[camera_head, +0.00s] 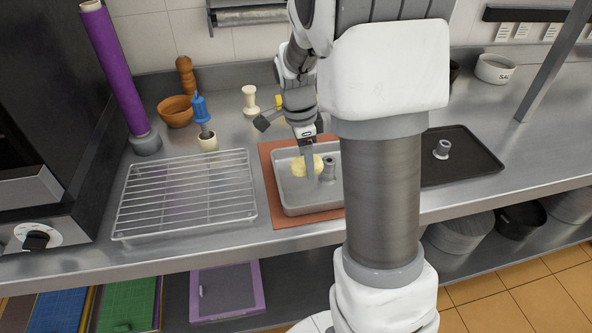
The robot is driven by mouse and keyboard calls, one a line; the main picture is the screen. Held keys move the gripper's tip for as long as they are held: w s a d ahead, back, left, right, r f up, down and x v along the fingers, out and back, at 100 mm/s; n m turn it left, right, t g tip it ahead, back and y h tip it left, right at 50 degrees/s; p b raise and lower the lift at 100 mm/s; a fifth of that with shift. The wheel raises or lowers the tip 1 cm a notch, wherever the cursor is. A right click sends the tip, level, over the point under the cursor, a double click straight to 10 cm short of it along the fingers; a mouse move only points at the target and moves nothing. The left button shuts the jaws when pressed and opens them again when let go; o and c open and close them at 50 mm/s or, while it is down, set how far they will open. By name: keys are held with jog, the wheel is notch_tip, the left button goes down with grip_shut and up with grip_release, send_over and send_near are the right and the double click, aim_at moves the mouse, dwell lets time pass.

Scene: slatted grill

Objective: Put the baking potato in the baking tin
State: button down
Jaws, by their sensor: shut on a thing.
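The baking potato (299,170) is a pale yellow, rounded thing in the head view. It shows within the outline of the grey baking tin (291,203), toward its back. My gripper (309,168) points down over the tin and is shut on the potato, with a finger hiding part of it. I cannot tell whether the potato touches the tin's floor. The right end of the tin is hidden behind my arm.
A small grey spool-like piece (328,168) stands in the tin. The tin sits on an orange-brown mat (268,165). A wire rack (185,195) lies to the left, and a dark tray (470,165) with another grey piece (442,149) lies to the right. A blue-handled brush (201,110) stands behind the rack.

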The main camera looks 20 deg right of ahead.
aim_at(297, 183)
jog(key=w+a+f, duration=0.1)
jog(key=w+f, duration=0.1)
jog(key=w, duration=0.1)
jog(key=shift+a+f, duration=0.1)
jog(key=shift+a, duration=0.25)
jog(key=shift+f, duration=1.9)
jog(key=shift+f+b, duration=0.2)
jog(key=shift+b, duration=0.15)
jog(key=shift+c, duration=0.6)
grip_release()
jog(key=shift+r, duration=0.1)
